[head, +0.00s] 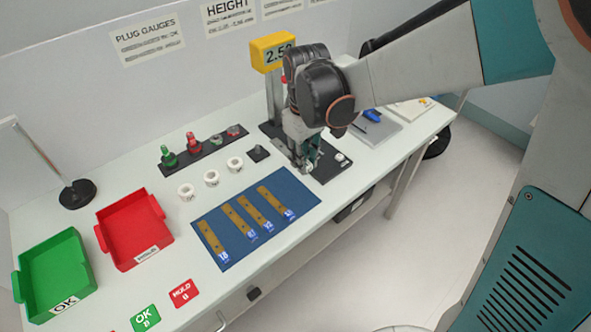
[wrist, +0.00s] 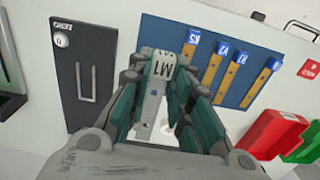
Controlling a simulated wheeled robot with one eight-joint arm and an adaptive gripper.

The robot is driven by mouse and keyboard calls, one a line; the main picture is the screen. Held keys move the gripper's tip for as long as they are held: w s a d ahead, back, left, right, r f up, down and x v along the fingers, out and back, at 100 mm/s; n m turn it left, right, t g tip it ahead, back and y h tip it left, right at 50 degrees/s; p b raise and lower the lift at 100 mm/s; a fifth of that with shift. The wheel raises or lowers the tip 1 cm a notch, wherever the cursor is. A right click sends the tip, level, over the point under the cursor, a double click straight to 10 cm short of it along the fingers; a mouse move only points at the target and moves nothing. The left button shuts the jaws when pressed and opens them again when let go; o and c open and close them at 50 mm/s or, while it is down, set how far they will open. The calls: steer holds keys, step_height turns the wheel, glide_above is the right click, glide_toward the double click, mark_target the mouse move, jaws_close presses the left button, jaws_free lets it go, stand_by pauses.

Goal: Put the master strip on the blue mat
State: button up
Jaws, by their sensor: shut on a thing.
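In the head view my gripper (head: 305,160) is low over the black base of the height gauge, and the strip is hard to make out there. The blue mat (head: 226,232) lies to the left of and nearer than my gripper. Several brown strips with blue labels lie on it, with narrow gaps between them. In the wrist view the mat (wrist: 158,36) is beyond my fingers, up and right.
The height gauge's yellow display (head: 271,52) stands behind my gripper. White rings (head: 211,178) and a black rack of plug gauges (head: 204,150) are behind the mat. Red (head: 135,228) and green (head: 56,272) trays stand left. A strip of mat beside its brown strips is bare.

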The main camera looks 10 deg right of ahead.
mark_target(302, 201)
step_height(302, 201, down, 15)
steer(key=b, duration=0.5)
steer(key=shift+w, duration=0.1)
steer(key=shift+f, duration=0.15)
steer(key=o, duration=0.9)
step_height(302, 201, up, 12)
steer(key=p, duration=0.5)
steer(key=shift+r, duration=0.25)
